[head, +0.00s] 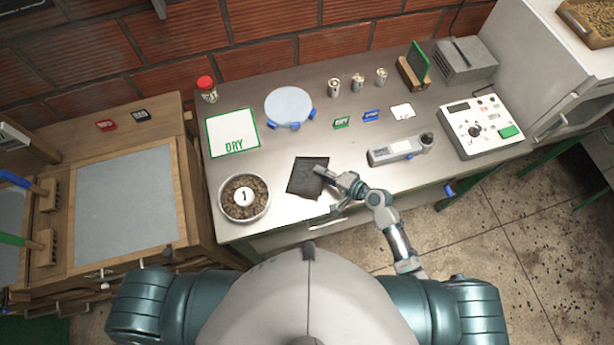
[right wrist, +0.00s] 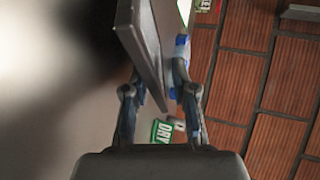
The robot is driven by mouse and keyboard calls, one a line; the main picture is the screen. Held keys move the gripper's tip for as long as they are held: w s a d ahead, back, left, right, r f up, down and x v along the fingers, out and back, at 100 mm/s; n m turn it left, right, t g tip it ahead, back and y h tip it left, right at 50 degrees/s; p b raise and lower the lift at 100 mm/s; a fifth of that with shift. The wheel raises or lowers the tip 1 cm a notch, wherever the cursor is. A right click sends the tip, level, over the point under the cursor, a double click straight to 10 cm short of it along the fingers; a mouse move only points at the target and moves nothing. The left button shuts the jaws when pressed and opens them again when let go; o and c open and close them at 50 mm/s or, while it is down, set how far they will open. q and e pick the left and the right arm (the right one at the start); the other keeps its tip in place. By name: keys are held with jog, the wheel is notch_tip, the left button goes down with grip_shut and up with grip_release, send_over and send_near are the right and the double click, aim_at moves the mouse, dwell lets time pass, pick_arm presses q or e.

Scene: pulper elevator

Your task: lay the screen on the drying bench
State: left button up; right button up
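A dark, flat, square panel (head: 306,177), which looks like the screen, is above the front of the steel bench. My right gripper (head: 330,175) is at its right edge. In the right wrist view the panel (right wrist: 148,45) shows nearly edge-on between the fingers of my right gripper (right wrist: 157,85), which appear shut on it. The panel seems level and held just above the steel top. A wooden bench (head: 180,190) with a grey inset surface, possibly the drying bench, stands at the left; the inset is bare. My left gripper is not in view.
On the steel bench (head: 285,210) are a bowl (head: 263,205) marked 1, a white DRY mat (head: 232,125), a round pale disc (head: 289,103) on blue feet, a grey handheld device (head: 398,150) and a meter (head: 478,130). The bowl stands between the panel and the wooden bench.

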jog(key=p+v, duration=0.1)
jog(key=v, duration=0.6)
jog(key=shift+w, duration=0.2)
jog(key=shift+s+d, duration=0.1)
jog(key=shift+d, duration=0.15)
jog(key=shift+a, duration=0.1)
